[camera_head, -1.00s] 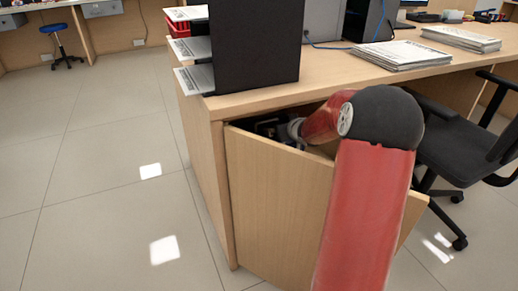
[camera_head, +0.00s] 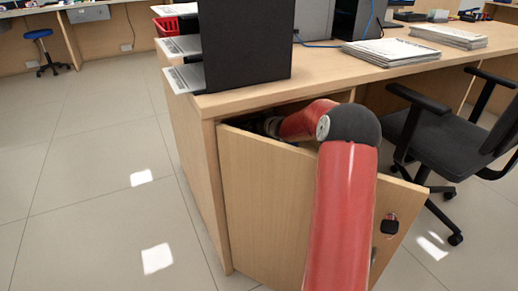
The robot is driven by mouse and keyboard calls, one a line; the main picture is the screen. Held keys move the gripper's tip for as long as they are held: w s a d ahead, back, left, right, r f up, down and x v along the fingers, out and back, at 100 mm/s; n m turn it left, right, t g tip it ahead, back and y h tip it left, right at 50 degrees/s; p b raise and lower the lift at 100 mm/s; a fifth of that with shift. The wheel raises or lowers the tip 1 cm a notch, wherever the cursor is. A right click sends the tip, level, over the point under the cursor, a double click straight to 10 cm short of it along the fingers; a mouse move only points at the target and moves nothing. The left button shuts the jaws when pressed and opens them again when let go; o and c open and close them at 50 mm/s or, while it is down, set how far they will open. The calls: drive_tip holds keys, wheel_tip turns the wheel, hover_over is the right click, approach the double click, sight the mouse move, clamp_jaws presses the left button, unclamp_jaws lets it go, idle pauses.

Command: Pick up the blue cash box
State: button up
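No blue cash box can be made out in the head view. My red arm reaches over the partly open wooden door (camera_head: 262,205) of the desk cabinet and into the gap behind it. The end of my arm is inside the cabinet opening. My gripper's fingers are hidden behind the door and under the desktop, so I cannot see whether they hold anything. The inside of the cabinet is dark and mostly covered by the door and my arm.
The wooden desk (camera_head: 255,92) carries a black document tray unit (camera_head: 243,45) and paper stacks (camera_head: 390,51). A black office chair (camera_head: 447,130) stands close on the right. A dark handle (camera_head: 389,227) is on the door. The tiled floor (camera_head: 90,190) at left is clear.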

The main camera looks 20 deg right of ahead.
drive_tip(key=c, duration=1.6)
drive_tip(key=shift+r, duration=0.3)
drive_tip(key=shift+c, duration=0.7)
